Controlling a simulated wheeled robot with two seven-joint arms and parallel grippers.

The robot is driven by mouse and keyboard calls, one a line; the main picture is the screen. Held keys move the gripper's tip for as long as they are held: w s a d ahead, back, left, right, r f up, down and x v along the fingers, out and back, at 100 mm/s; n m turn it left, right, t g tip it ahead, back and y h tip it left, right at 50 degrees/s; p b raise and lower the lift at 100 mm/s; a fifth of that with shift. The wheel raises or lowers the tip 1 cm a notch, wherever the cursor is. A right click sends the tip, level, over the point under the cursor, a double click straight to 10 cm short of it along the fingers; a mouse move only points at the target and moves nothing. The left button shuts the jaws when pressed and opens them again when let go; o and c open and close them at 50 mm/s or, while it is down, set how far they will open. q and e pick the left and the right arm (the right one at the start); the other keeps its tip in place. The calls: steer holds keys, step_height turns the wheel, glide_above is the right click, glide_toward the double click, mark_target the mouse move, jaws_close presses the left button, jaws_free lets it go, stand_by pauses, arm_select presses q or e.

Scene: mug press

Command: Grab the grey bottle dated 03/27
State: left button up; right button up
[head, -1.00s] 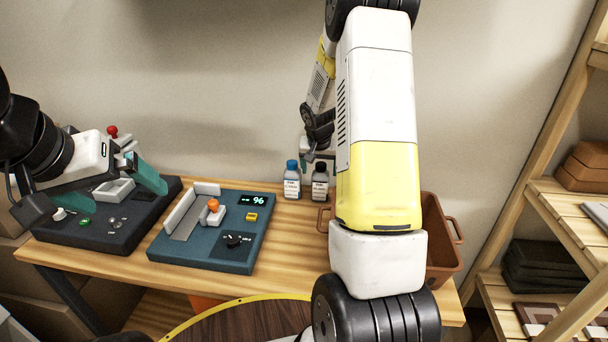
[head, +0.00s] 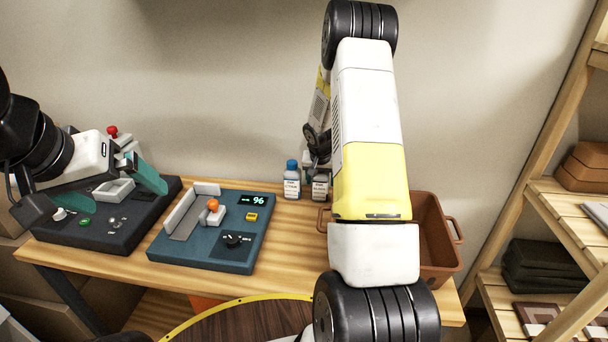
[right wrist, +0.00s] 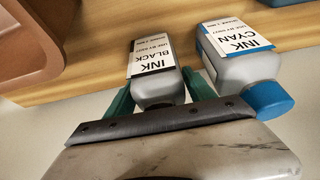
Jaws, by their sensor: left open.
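The grey bottle with a black-banded label reading INK BLACK (right wrist: 153,72) stands between my right gripper's two green fingers (right wrist: 158,92) in the right wrist view. The fingers lie along its sides; whether they press on it is unclear. Its cap is hidden by the gripper. It also shows in the head view (head: 320,187), under my right gripper (head: 319,168). The blue-capped grey bottle labelled INK CYAN (right wrist: 240,60) stands beside it, left of it in the head view (head: 292,182). My left gripper (head: 140,178) is open and empty.
A teal press device (head: 210,232) with a display reading 96 stands on the wooden table. A dark control panel (head: 105,225) is left of it, under my left gripper. A brown bin (head: 437,240) stands right of the bottles. A wooden shelf (head: 560,215) is at the right.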

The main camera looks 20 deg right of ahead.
jaws_close()
steer(key=shift+r, duration=0.1)
